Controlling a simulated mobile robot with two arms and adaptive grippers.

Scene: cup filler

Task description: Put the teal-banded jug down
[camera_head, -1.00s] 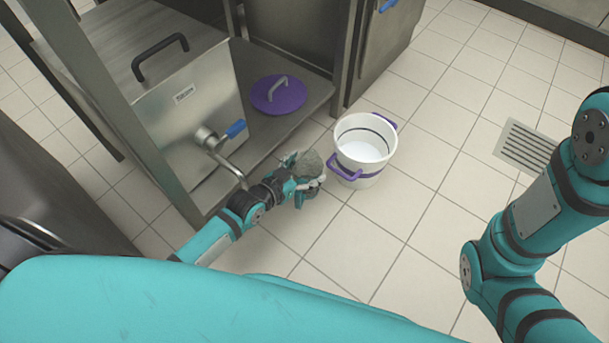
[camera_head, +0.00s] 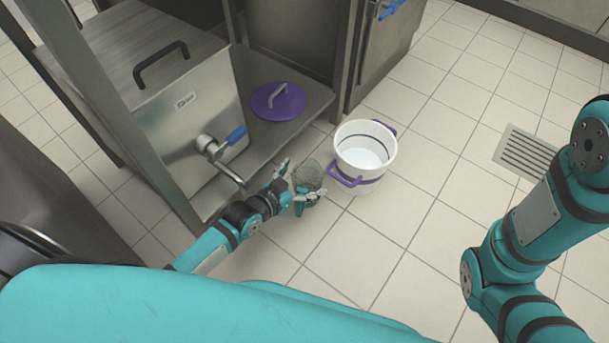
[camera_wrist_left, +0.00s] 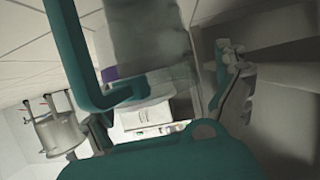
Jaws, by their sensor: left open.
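The jug (camera_head: 309,174) is a clear grey vessel in the head view, close to the floor just left of a white bucket (camera_head: 343,160). My left gripper (camera_head: 302,183) is open, with its fingers spread on either side of the jug. In the left wrist view the jug's see-through body (camera_wrist_left: 150,35) fills the top middle, and a teal handle-like bar (camera_wrist_left: 68,45) runs beside it. The teal band is not clear in the head view. Whether the jug's base touches the floor is hidden. My right gripper is out of view.
A steel tank with a blue-levered tap (camera_head: 235,135) stands left of the jug on a low steel shelf. A purple lid (camera_head: 277,106) lies on that shelf. A floor drain (camera_head: 525,152) is at right. Tiled floor (camera_head: 400,245) in front of the bucket is clear.

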